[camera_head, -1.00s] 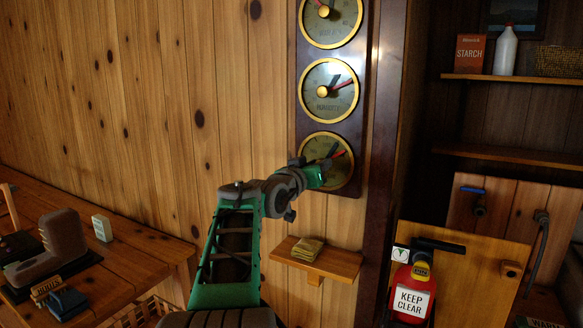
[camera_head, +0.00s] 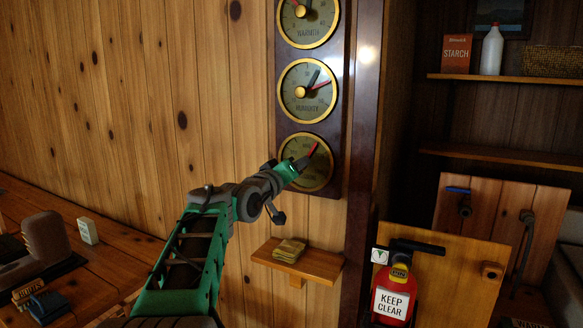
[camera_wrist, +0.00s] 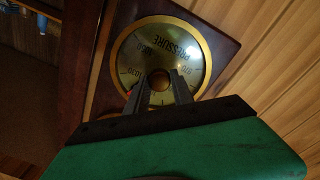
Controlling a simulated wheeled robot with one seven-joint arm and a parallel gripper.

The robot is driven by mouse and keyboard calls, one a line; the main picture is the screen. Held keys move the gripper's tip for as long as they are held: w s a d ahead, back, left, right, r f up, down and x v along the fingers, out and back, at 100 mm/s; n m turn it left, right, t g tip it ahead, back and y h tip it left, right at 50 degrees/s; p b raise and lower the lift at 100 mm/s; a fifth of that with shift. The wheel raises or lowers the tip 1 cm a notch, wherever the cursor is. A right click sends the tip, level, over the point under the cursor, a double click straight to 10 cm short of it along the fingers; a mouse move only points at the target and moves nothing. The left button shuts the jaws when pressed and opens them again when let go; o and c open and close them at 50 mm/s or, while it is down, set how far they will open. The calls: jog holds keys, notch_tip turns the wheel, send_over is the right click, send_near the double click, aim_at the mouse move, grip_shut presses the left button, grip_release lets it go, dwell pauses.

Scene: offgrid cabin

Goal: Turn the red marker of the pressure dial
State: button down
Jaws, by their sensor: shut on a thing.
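The pressure dial (camera_head: 324,178) is the lowest of three round gold-rimmed dials on a dark board. Its red marker (camera_head: 313,150) points steeply up and right in the head view. In the wrist view the dial (camera_wrist: 190,50) appears upside down, with the word PRESSURE readable. A small red bit of the marker (camera_wrist: 129,93) shows left of the fingers. My gripper (camera_head: 301,163) is at the dial's face. In the wrist view its fingers (camera_wrist: 158,84) are shut on the brown centre knob (camera_wrist: 158,78), one on each side. The fingers hide the lower part of the face.
The humidity dial (camera_head: 307,105) sits just above, and the warmth dial (camera_head: 312,30) above that. A small wooden shelf (camera_head: 318,264) with a folded cloth (camera_head: 289,249) is below. A red fire extinguisher (camera_head: 400,274) stands lower right. A wooden table (camera_head: 120,262) is at left.

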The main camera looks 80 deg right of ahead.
jog(key=shift+s, duration=0.1)
jog(key=c, duration=1.1)
grip_release()
jog(key=b+v, duration=0.2)
jog(key=v, duration=0.5)
jog(key=shift+a, duration=0.4)
